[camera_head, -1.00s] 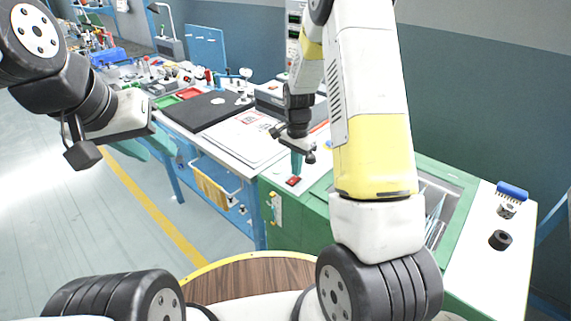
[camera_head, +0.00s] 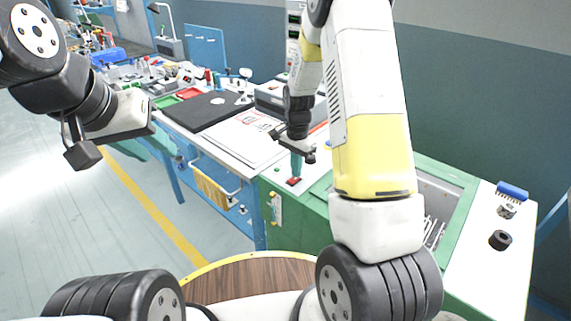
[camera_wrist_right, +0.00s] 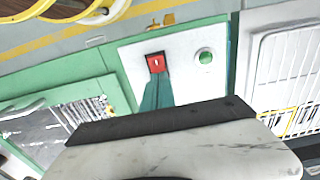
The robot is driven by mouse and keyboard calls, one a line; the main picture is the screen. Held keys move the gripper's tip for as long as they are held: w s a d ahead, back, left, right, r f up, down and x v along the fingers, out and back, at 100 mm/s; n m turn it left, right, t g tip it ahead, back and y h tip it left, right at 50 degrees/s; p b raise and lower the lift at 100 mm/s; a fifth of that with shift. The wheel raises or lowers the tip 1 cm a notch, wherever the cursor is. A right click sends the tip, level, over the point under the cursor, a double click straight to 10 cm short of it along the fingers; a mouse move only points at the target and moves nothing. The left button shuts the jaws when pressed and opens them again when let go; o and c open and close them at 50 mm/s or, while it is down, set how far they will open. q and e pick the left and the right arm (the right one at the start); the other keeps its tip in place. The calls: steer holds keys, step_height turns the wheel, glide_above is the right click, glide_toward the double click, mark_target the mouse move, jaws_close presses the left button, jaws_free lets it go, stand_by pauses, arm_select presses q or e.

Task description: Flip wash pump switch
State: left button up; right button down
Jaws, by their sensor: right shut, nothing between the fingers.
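The red rocker switch (camera_head: 294,181) sits on a white plate on the green washer's top, near its front left corner. It also shows in the right wrist view (camera_wrist_right: 156,62), beside a round green button (camera_wrist_right: 205,57). My right gripper (camera_head: 296,170) points down at the switch with its teal fingers (camera_wrist_right: 158,92) together and empty. The fingertips are at the near edge of the switch; I cannot tell whether they touch it. My left gripper (camera_head: 130,116) is raised at the left, away from the washer; its fingers are not clearly visible.
The washer's open basin (camera_head: 437,190) lies right of my right arm, with thin pale rods inside. A blue brush (camera_head: 512,191) and a black ring (camera_head: 500,240) lie on its white side top. The bench (camera_head: 235,140) behind holds a black mat and several tools.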

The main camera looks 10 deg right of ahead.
step_height(320, 180, up, 6)
steer(key=shift+r, duration=0.2)
stand_by(0.4)
stand_by(0.4)
steer(key=s+a+r+n+t+y, duration=0.1)
steer(key=s+r+n+t, duration=0.15)
steer(key=s+r, duration=0.4)
steer(key=s+r+n+t+y, duration=0.1)
steer(key=s+r+n, duration=0.25)
steer(key=r, duration=0.65)
steer(key=s+a+r+n+t, duration=0.1)
steer(key=s+r+n, duration=0.4)
steer(key=s, duration=0.9)
steer(key=shift+s+r+t, duration=0.15)
steer(key=shift+r+t, duration=0.1)
steer(key=shift+t, duration=0.6)
